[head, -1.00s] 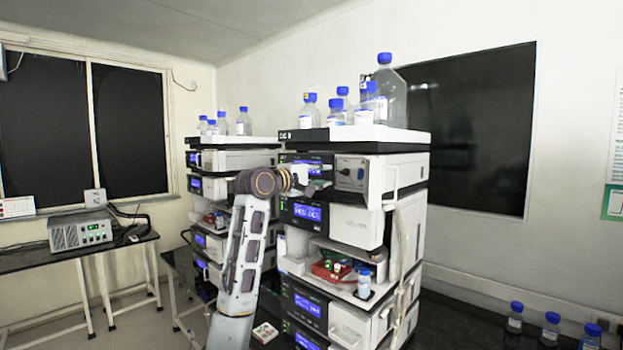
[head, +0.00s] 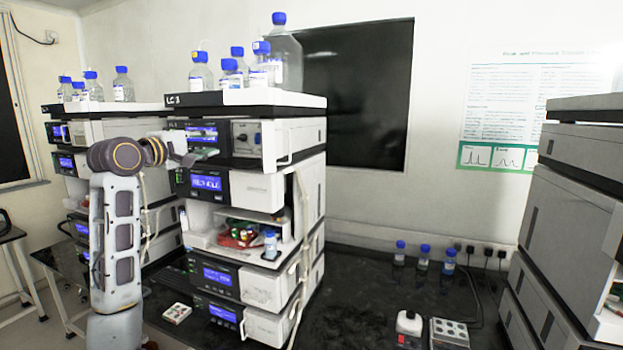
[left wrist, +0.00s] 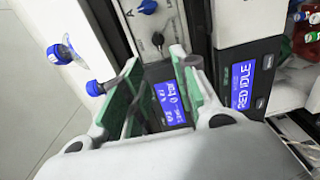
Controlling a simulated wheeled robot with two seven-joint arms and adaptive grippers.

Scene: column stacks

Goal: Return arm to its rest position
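My left arm rises at the left of the head view. Its left gripper (head: 205,148) is in front of the upper modules of the near column stack (head: 262,193). In the left wrist view the left gripper (left wrist: 157,72) has its two green-padded fingers apart, with nothing between them. A blue screen shows past the fingers, and a module screen reading "IDLE" (left wrist: 243,84) is beside the right finger. I cannot tell whether the fingers touch the stack. My right gripper is not in view.
Several blue-capped bottles (head: 232,74) stand on top of the near stack. A second stack (head: 125,130) is behind it at left, and another (head: 570,210) stands at right. The dark bench (head: 350,290) holds small bottles (head: 423,257) and a grey block (head: 449,333).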

